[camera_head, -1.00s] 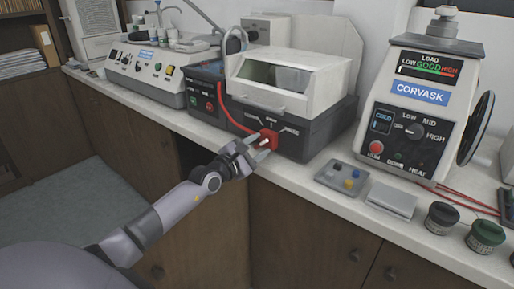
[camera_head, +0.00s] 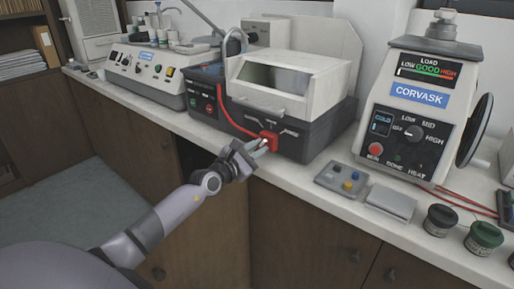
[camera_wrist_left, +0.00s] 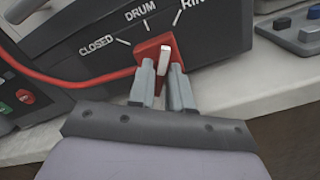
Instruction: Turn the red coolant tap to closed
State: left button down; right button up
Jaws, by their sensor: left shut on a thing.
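The red coolant tap (camera_head: 269,139) sits on the front right of the dark base of the machine with the white hood. It also shows in the wrist view (camera_wrist_left: 155,46), with a pale stripe on its handle. The stripe points up, near the DRUM and RINSE marks and away from the CLOSED mark (camera_wrist_left: 97,47) at left; its exact setting is hard to tell. My left gripper (camera_head: 259,147) is at the tap; in the wrist view its two fingers (camera_wrist_left: 161,82) are shut on the handle, one on each side. My right gripper is not in view.
A red hose (camera_head: 235,122) runs left from the tap along the machine front. A grey pad with coloured buttons (camera_head: 341,179) lies on the counter at right, beside the Corvask press (camera_head: 416,110). The counter strip (camera_head: 300,180) below the tap is clear.

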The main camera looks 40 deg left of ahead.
pick_arm(q)
jog(key=n+p, duration=0.1)
jog(key=n, duration=0.2)
jog(key=shift+n, duration=0.4)
jog(key=n+p, duration=0.1)
jog(key=n, duration=0.3)
jog(key=shift+n, duration=0.3)
jog(key=n+p, duration=0.1)
jog(key=n, duration=0.2)
jog(key=shift+n+p, duration=0.35)
jog(key=shift+n, duration=1.65)
jog(key=shift+f, duration=0.1)
jog(key=c, duration=1)
grip_release()
jog(key=shift+c, duration=0.2)
jog(key=shift+s, duration=0.1)
jog(key=s, duration=0.7)
jog(key=shift+a, duration=0.3)
